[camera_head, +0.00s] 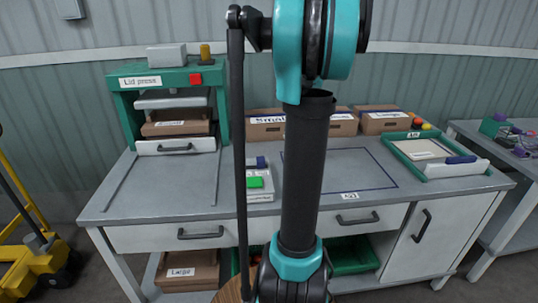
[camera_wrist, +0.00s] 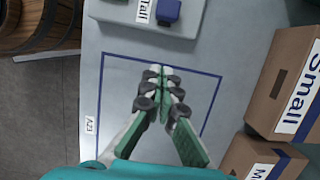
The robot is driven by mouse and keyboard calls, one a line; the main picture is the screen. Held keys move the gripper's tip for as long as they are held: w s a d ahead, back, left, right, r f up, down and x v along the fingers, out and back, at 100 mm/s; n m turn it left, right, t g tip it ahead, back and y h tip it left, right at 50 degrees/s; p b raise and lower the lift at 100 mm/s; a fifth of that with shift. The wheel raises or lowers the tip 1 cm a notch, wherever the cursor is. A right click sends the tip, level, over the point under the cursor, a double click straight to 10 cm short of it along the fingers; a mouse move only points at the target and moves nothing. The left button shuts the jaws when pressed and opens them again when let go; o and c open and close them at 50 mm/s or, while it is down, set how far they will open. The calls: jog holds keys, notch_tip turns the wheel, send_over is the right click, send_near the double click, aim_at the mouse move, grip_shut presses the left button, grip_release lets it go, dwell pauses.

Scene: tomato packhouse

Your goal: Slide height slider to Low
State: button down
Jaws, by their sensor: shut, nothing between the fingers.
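The height slider's blue knob (camera_wrist: 168,12) shows at the top edge of the wrist view, on a grey panel (camera_wrist: 190,22) beside a label reading "Tall" (camera_wrist: 145,10). In the head view the blue knob (camera_head: 261,162) is at the back of the small panel (camera_head: 262,195), with a green button (camera_head: 254,182) in front of it. My arm hides part of this area, and no "Low" label shows. My gripper (camera_wrist: 160,76) is shut and empty over the blue-outlined area, apart from the knob. It is hidden in the head view.
Cardboard boxes labelled "Small" (camera_wrist: 290,85) and others stand along the back of the grey worktop (camera_head: 220,220). The lid press (camera_head: 170,77) stands at the left, a green-rimmed tray (camera_head: 400,152) at the right. The blue-outlined area (camera_wrist: 195,110) is free of objects.

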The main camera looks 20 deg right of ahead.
aim_at(261, 162)
jog(key=x, duration=1)
jog(key=shift+a, duration=0.15)
jog(key=shift+w+a, duration=0.15)
jog(key=shift+a, duration=0.45)
jog(key=shift+w+a, duration=0.15)
jog(key=shift+a, duration=0.45)
jog(key=shift+w+a, duration=0.2)
jog(key=shift+a, duration=0.5)
jog(key=a, duration=0.2)
jog(key=w+a, duration=0.1)
jog(key=a, duration=0.1)
jog(key=w+a, duration=0.1)
jog(key=a, duration=0.1)
jog(key=shift+a, duration=0.15)
